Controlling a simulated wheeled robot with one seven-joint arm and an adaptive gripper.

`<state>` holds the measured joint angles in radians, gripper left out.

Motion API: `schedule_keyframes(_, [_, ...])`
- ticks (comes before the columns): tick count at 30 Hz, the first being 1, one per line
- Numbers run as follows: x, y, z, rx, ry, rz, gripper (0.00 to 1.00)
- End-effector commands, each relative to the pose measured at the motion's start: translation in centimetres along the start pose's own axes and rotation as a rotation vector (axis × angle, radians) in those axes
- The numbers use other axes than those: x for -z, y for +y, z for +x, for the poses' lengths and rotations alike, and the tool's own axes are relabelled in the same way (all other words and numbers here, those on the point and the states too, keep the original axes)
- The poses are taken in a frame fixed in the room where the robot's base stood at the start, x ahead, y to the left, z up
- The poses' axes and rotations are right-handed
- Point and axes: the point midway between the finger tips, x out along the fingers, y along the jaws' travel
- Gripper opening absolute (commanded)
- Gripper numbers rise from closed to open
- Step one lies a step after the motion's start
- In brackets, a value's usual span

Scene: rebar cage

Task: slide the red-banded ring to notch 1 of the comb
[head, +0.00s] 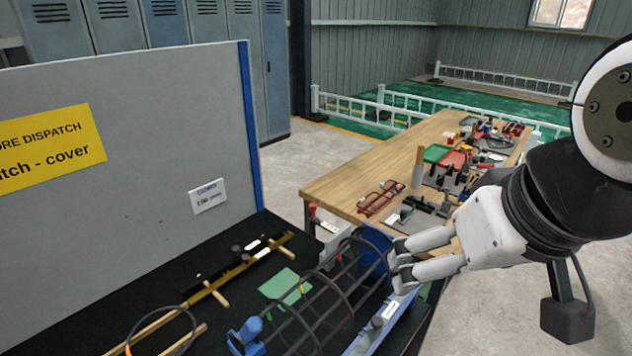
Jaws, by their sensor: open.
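A rebar cage (338,287) of dark rods and several rings lies on the black table at the lower middle, between a blue end holder (245,333) and a blue disc (368,258).
A grey panel (130,150) with a yellow sign stands behind the black table. A brass-coloured bar (210,288) with wooden sticks and a green sheet (285,286) lie left of the cage. A wooden bench (350,170) crowded with tools stands beyond.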

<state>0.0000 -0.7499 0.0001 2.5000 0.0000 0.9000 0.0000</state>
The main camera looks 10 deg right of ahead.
Motion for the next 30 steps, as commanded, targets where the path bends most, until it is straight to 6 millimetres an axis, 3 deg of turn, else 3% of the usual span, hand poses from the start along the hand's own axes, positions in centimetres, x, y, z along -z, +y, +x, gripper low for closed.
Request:
schedule_keyframes(2, [0.0, 0.0, 0.0, 0.0, 0.0, 0.0, 0.98])
schedule_keyframes(8, [1.6, 0.2, 1.1, -0.003, -0.021, 0.045, 0.52])
schedule_keyframes(15, [8.6, 1.1, 6.7, -0.05, -0.104, 0.269, 0.0])
schedule_keyframes(24, [17.1, 2.2, 16.9, -0.188, -0.174, 0.568, 0.0])
schedule_keyframes(30, [20.8, 2.4, 23.1, -0.285, -0.179, 0.716, 0.0])
